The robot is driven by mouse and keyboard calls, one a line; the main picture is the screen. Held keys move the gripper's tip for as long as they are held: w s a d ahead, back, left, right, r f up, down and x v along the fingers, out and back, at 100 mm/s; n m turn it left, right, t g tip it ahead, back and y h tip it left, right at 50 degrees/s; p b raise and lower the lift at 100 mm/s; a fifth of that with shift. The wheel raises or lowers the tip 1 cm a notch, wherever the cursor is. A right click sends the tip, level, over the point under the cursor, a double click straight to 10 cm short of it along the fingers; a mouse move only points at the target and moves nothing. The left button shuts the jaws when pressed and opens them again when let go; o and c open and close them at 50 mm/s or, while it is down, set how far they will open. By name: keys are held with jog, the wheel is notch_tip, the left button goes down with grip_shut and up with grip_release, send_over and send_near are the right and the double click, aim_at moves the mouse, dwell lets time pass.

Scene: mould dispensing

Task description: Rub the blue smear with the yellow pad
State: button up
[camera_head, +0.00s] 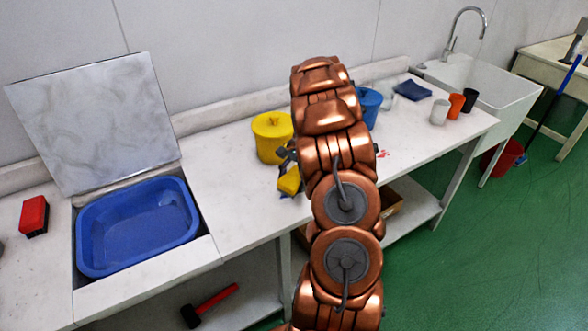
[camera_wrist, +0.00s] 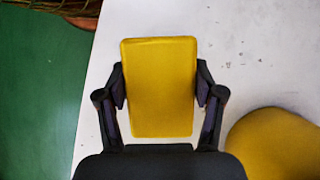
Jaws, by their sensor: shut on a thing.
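The yellow pad (camera_wrist: 160,88) is a rounded block held between the two dark fingers of my gripper (camera_wrist: 161,92) in the wrist view. The head view shows the pad (camera_head: 289,181) near the front edge of the worktop (camera_head: 237,206), beside the yellow bucket (camera_head: 271,137). My gripper (camera_head: 286,160) is partly hidden there by my arm. I cannot tell whether the pad touches the worktop. I make out no blue smear in either view; my arm and the pad cover part of the worktop. A small red smear (camera_head: 382,153) shows right of my arm.
A blue bucket (camera_head: 370,106), a blue cloth (camera_head: 412,90) and several cups stand toward the sink (camera_head: 484,83). The worktop between basin and yellow bucket is clear.

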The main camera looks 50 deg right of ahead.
jog(key=shift+r, duration=2.3)
